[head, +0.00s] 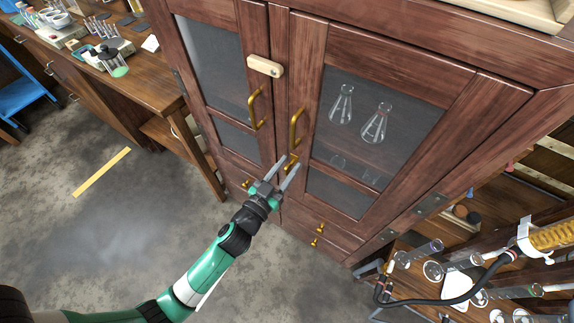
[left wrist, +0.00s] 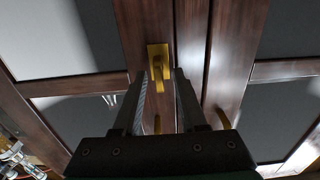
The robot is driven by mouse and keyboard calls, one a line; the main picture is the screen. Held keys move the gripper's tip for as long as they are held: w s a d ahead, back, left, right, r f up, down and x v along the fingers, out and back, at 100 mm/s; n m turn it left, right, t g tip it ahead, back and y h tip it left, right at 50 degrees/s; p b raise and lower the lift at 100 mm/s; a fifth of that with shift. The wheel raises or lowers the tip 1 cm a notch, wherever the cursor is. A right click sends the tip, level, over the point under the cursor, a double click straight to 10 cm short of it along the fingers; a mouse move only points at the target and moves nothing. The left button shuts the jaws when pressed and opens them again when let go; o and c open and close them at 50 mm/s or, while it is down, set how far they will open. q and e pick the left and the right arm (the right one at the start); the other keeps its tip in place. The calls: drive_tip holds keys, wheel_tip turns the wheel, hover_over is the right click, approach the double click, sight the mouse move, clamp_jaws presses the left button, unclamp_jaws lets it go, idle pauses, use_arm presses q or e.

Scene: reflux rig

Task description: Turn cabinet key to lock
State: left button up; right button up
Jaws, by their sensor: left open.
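The wooden cabinet (head: 300,65) has two glazed doors, both shut. A small brass key (head: 291,168) sits at the lower part of the right door's inner frame, partly hidden by my fingers. In the left wrist view the key (left wrist: 158,58) stands out from its brass plate. My left gripper (head: 289,163) is open, with its fingertips at the key. In the left wrist view the gripper (left wrist: 161,78) has one finger on each side of the key's lower part; contact cannot be told. My right gripper is out of view.
Brass handles (head: 254,107) and (head: 297,122) project above the key. A pale latch (head: 265,66) spans the upper door frames. Flasks (head: 375,125) stand behind the glass. A glassware rig with a hose (head: 455,300) is at lower right; a workbench (head: 110,70) is at left.

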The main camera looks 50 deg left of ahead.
use_arm(q)
clamp_jaws()
drive_tip(key=shift+m, duration=0.3)
idle(0.3)
drive_tip(key=m, duration=0.4)
drive_tip(key=shift+d, duration=0.25)
drive_tip(key=m, duration=0.4)
drive_tip(key=shift+w+d+f+m, duration=0.1)
drive_tip(key=shift+d+f+m, duration=0.1)
drive_tip(key=shift+m, duration=0.2)
drive_tip(key=shift+d+f+m, duration=0.1)
drive_tip(key=shift+f+m, duration=0.1)
drive_tip(key=shift+m, duration=1.9)
drive_tip(key=shift+f+m, duration=0.15)
drive_tip(key=shift+m, duration=1.95)
